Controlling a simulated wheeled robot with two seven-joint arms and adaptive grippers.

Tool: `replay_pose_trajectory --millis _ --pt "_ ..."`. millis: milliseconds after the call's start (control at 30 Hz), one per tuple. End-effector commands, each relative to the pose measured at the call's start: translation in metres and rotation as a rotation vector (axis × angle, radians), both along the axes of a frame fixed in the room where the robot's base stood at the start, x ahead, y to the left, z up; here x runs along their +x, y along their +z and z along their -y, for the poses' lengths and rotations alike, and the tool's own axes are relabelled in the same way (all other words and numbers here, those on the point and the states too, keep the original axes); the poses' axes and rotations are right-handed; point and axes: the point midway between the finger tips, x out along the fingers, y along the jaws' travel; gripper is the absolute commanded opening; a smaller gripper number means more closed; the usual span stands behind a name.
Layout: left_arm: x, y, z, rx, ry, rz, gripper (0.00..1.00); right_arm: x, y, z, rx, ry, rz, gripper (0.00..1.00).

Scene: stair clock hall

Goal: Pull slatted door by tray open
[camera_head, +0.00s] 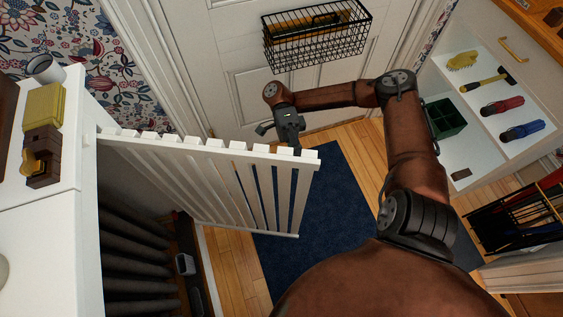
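The white slatted door (215,152) stands swung out from a white cabinet (60,220) at the left, with its free end near the middle of the view. Dark space shows behind it, inside the cabinet. My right gripper (296,148) is at the top of the door's free end, pointing down. Its fingertips are small and partly hidden by the door's top edge, so I cannot tell whether they are shut on it or only touching. My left gripper is not in view. I cannot make out a clear tray near the door.
A blue mat (325,200) lies on the wood floor below the door's free end. A panelled door with a black wire basket (318,38) is behind. An open white shelf (480,150) with tools is at the right. A yellow box (45,105) sits on the cabinet top.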

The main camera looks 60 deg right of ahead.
Motion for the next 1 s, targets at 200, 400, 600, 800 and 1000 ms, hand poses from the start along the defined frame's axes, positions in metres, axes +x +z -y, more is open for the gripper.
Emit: replay_pose_trajectory --millis 200,400,600,800,1000 --pt "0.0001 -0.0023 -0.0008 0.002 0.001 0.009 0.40 -0.0029 0.0040 0.0066 0.008 0.007 0.003 0.00" --pt "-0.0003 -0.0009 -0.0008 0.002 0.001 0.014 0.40 -0.0032 0.0042 0.0075 0.008 0.004 0.004 0.00" --pt "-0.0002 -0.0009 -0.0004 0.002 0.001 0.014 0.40 -0.0038 0.0037 0.0081 0.006 0.001 0.004 0.30" --pt "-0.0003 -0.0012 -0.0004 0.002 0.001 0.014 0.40 -0.0044 0.0019 0.0084 0.003 0.000 0.002 0.38" --pt "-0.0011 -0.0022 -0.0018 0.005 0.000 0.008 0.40 -0.0045 0.0018 0.0083 0.002 0.001 0.001 0.38"
